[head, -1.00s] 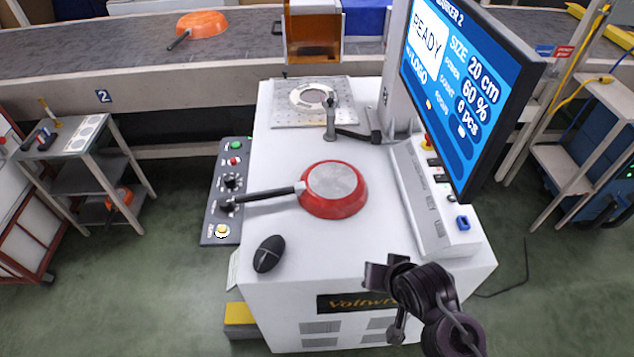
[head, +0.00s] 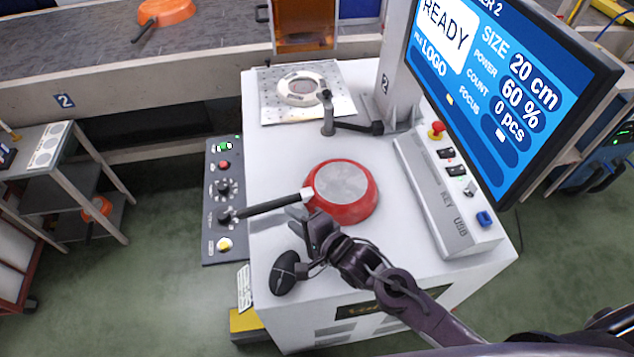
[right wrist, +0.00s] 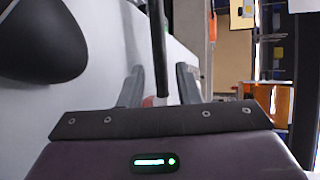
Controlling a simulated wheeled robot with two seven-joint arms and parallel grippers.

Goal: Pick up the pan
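A red pan (head: 341,192) lies upside down on the white machine top, its grey base facing up. Its black handle (head: 268,206) points left, over the edge of the dark button panel. My right gripper (head: 311,238) is just in front of the handle, near where it joins the pan. In the right wrist view its two fingers (right wrist: 158,86) are apart, and the dark handle (right wrist: 158,45) shows in the gap between them. Neither finger visibly closes on it. My left gripper is not in view.
A black mouse (head: 286,272) lies close to the right gripper; it fills the upper left of the wrist view (right wrist: 42,38). The monitor (head: 505,90) and control box (head: 448,195) stand to the right. A perforated plate (head: 306,92) lies behind. An orange pan (head: 166,12) sits on the conveyor.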

